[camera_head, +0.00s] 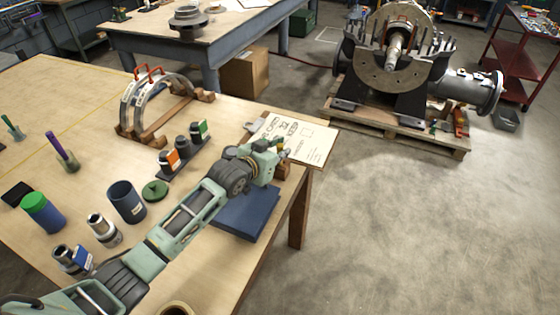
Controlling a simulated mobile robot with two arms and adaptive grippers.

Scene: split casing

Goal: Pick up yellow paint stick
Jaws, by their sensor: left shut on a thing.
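My left gripper (277,150) is over the far right corner of the wooden workbench (85,100), beside a paper sheet with printed text (302,140). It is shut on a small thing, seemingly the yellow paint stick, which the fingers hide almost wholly. I cannot make out the stick's length or tilt. No other yellow stick shows clearly on the bench. My right gripper is not in view.
A dark blue block or case (246,215) lies below my left forearm. Small bottles on a rack (185,150), a blue cup (126,202), a green-lidded jar (43,213) and a curved metal casing (157,100) stand on the bench. A large pump (395,65) sits beyond.

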